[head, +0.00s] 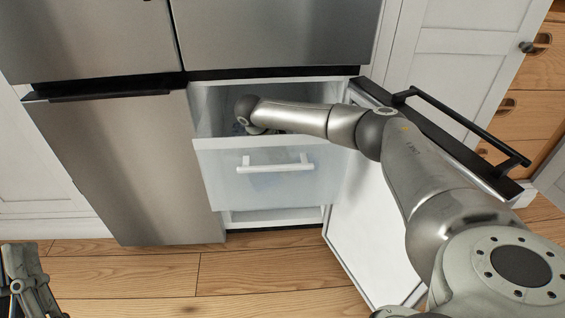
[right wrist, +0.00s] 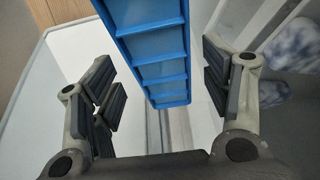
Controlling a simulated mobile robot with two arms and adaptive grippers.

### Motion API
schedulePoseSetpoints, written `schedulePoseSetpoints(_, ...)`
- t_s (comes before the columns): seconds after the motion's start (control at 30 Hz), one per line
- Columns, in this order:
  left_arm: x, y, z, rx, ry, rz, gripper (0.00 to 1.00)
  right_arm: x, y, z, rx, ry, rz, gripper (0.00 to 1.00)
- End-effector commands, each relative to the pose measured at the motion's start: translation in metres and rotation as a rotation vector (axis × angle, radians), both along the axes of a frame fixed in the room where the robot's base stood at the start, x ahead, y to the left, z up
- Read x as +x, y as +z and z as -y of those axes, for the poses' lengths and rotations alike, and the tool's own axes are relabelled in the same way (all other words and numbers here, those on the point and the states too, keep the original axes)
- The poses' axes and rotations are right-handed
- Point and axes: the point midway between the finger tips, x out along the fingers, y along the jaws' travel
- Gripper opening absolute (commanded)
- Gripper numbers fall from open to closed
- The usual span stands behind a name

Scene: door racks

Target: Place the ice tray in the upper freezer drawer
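The blue ice tray (right wrist: 150,48) shows in the right wrist view between the fingers of my right gripper (right wrist: 160,75). Gaps show on both sides of the tray, and the fingers are spread. The tray's top end runs out of the picture. In the head view my right arm reaches over the upper freezer drawer (head: 265,185), which has a frosted front and a white handle; the gripper is mostly hidden inside, and the tray cannot be made out clearly. My left gripper (head: 30,285) is at the bottom left, away from the fridge, its fingers unclear.
The freezer door (head: 375,225) stands open to the right, with a dark handle bar (head: 460,125). The left fridge door (head: 125,165) is shut. Pale blue-white mottled items (right wrist: 293,50) lie right of the gripper. Wooden floor (head: 240,275) in front is clear.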

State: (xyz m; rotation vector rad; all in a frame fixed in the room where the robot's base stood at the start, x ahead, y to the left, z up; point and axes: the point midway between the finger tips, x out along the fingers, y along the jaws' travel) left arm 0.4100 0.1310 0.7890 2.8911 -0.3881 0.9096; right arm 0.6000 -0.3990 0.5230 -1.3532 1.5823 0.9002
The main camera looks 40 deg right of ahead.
Motion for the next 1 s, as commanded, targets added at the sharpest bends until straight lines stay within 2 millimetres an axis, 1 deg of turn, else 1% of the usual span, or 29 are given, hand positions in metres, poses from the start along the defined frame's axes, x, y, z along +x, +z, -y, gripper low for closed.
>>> schedulePoseSetpoints(0.3,0.001,0.0,0.0,0.001,-0.001,0.0,0.0,-0.001,-0.001,-0.001,0.0,0.002,-0.004,0.75)
schedulePoseSetpoints(0.4,0.002,0.0,0.001,0.004,-0.001,-0.012,0.0,-0.001,0.004,0.0,-0.001,0.001,-0.003,0.75)
schedulePoseSetpoints(0.47,0.006,-0.005,0.001,0.014,0.001,-0.048,0.0,0.0,0.011,0.0,0.0,0.002,-0.001,0.75)
schedulePoseSetpoints(0.67,0.021,-0.033,0.001,0.062,0.011,-0.221,0.0,0.001,0.034,-0.009,0.001,0.002,0.0,0.75)
schedulePoseSetpoints(0.8,0.028,-0.058,-0.001,0.101,0.021,-0.361,0.0,0.003,0.051,-0.016,0.001,0.003,0.0,0.75)
schedulePoseSetpoints(1.0,0.031,-0.096,-0.006,0.153,0.031,-0.559,0.0,0.005,0.077,-0.027,0.001,0.003,0.001,0.75)
